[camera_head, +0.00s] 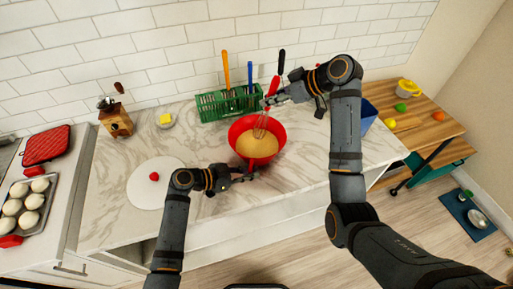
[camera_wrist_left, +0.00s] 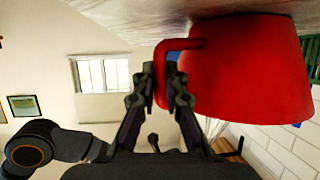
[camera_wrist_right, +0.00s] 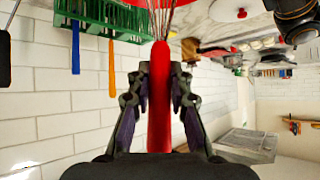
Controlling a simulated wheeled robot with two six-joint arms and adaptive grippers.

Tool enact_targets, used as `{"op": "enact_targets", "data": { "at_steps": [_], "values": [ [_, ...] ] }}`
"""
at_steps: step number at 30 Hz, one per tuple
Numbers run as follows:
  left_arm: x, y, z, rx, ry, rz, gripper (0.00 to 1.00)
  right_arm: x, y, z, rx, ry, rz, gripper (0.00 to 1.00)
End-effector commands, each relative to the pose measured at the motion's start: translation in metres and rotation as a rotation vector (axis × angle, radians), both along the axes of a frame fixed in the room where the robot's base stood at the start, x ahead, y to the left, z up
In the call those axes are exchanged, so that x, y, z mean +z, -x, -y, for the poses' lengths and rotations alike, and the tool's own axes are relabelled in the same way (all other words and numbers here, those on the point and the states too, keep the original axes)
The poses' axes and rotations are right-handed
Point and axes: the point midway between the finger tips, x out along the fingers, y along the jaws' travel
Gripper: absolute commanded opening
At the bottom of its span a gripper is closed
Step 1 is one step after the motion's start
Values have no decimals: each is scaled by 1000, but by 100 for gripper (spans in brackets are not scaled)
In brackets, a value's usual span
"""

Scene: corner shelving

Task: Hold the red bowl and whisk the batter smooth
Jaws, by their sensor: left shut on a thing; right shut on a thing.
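The red bowl (camera_head: 240,128) stands on the marble counter and holds tan batter (camera_head: 257,144). My left gripper (camera_head: 247,174) is at the bowl's near side. In the left wrist view the bowl (camera_wrist_left: 250,75) has a red handle (camera_wrist_left: 160,75), and my left gripper (camera_wrist_left: 160,92) is shut on that handle. My right gripper (camera_head: 271,99) is above the bowl's far side, shut on the red handle of the whisk (camera_head: 262,122). In the right wrist view the whisk handle (camera_wrist_right: 160,90) is between the fingers of my right gripper (camera_wrist_right: 160,100). The whisk's wires reach down into the bowl; their tips are hidden.
A green rack (camera_head: 215,105) with upright utensils stands close behind the bowl. A white round board (camera_head: 150,190) with a small red item (camera_head: 154,176) lies left of my left gripper. A blue container (camera_head: 367,117) is to the right, partly behind my right arm.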

Motion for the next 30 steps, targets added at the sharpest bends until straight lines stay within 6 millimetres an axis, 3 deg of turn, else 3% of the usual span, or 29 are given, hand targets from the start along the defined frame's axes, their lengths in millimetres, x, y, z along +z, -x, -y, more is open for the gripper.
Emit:
{"op": "enact_targets", "data": {
  "at_steps": [15, 30],
  "values": [
    [0, 0, 0, 0, 0, 0, 0, 57, 0, 0, 1, -1, 1, 0],
    [0, 0, 0, 0, 0, 0, 0, 60, 0, 0, 1, 0, -1, 0]
  ]
}}
